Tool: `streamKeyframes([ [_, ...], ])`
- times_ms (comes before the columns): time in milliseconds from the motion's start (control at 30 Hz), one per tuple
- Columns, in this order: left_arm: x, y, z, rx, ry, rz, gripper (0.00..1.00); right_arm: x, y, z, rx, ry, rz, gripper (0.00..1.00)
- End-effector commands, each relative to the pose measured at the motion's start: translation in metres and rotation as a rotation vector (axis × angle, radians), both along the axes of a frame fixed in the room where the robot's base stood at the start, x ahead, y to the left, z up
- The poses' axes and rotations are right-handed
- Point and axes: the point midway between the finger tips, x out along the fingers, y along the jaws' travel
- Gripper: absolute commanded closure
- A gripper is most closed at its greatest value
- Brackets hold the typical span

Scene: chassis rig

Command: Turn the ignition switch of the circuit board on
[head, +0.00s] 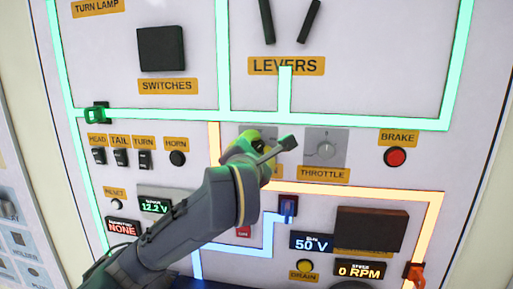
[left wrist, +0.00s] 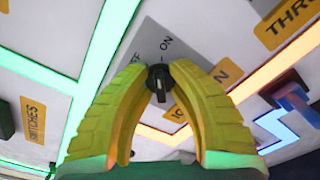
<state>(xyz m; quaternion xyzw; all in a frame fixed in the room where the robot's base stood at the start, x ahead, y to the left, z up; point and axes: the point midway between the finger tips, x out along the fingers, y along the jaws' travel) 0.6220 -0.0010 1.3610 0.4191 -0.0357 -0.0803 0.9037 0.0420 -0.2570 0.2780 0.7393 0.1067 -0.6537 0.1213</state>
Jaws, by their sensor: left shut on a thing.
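The ignition switch (left wrist: 158,82) is a small black knob on a grey plate (left wrist: 165,48) with OFF and ON marks, seen in the left wrist view. Part of its yellow label (left wrist: 188,107) shows behind a finger. My left gripper (left wrist: 158,72) has its yellow fingers on both sides of the knob, shut on it. The knob's exact setting is hard to tell. In the head view my left gripper (head: 259,147) covers the knob and most of its plate (head: 262,130). The circuit board (head: 340,90) is a large upright white panel. My right gripper is not in view.
The throttle knob (head: 325,149) is just right of my gripper, and the red brake button (head: 395,157) is farther right. Levers (head: 309,22) stick out above. Small switches (head: 120,157) and a horn button (head: 178,158) are at the left.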

Motion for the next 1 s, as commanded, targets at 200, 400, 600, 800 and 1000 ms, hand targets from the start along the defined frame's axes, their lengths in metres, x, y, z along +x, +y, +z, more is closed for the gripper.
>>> streamKeyframes([
  [200,-0.0014,0.0000,0.0065,0.109,-0.036,0.000,1.00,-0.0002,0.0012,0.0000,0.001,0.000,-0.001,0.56],
  [400,-0.0016,-0.0006,0.0064,0.165,-0.047,0.000,1.00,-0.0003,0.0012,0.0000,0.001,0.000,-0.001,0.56],
  [600,-0.0018,-0.0009,0.0063,0.186,-0.050,-0.001,1.00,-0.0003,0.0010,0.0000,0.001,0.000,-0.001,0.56],
  [800,-0.0019,-0.0012,0.0063,0.189,-0.050,-0.001,1.00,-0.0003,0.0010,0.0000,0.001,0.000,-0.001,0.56],
  [1000,-0.0021,-0.0014,0.0062,0.189,-0.051,-0.002,0.76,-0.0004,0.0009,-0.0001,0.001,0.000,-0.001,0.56],
])
